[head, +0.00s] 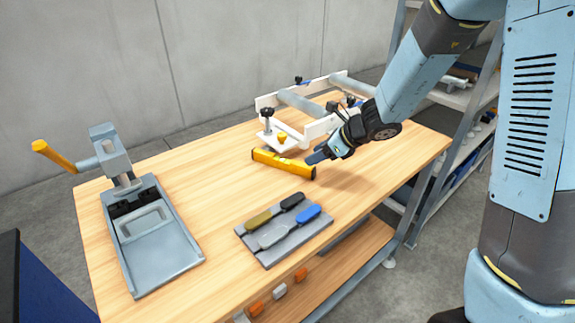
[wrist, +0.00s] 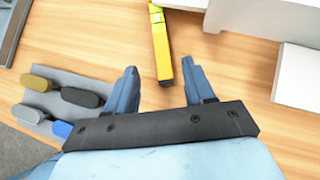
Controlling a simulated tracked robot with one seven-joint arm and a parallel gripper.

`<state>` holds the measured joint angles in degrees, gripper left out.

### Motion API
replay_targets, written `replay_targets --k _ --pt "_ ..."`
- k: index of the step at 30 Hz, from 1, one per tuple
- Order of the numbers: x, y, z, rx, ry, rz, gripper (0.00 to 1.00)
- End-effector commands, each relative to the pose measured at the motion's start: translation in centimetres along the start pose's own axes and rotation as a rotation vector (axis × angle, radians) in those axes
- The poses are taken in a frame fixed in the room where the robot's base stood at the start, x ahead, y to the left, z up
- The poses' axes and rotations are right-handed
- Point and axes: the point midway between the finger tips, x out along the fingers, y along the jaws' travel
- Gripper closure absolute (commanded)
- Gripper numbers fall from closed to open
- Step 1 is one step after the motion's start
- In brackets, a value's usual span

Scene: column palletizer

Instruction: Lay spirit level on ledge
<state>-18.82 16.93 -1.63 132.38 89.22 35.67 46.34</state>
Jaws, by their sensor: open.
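The yellow spirit level (head: 283,163) lies on the wooden table in front of the white fixture. In the wrist view the level (wrist: 161,48) runs away from my gripper, its near end between the lines of the two fingers. My gripper (head: 318,156) is open and empty, close to the level's right end in the head view. In the wrist view its two blue fingers (wrist: 160,82) stand apart with bare table between them. A white fixture (head: 323,126) with a low plate at its front left stands behind the level. I cannot tell which part is the ledge.
A grey tray (head: 268,257) with several coloured-handled tools lies at the table's front middle. A grey press with an orange handle (head: 55,155) stands at the left. Shelving (head: 470,95) stands beyond the right edge. The table (head: 215,170) is clear between press and level.

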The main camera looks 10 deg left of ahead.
Motion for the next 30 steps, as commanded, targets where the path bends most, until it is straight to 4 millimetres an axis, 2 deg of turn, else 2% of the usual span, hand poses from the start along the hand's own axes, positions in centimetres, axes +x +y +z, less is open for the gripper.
replay_targets --k 1,6,14,24,30 --pt "0.9 0.1 -0.1 0.0 0.002 0.003 0.47" --pt "2.9 0.0 0.0 -0.002 0.0 0.002 0.47" --pt "4.2 0.0 -0.1 -0.001 0.001 0.001 0.47" --pt "8.1 -0.2 -0.2 -0.002 0.001 0.002 0.47" --pt "8.9 -0.3 -0.2 -0.002 0.0 -0.001 0.47"
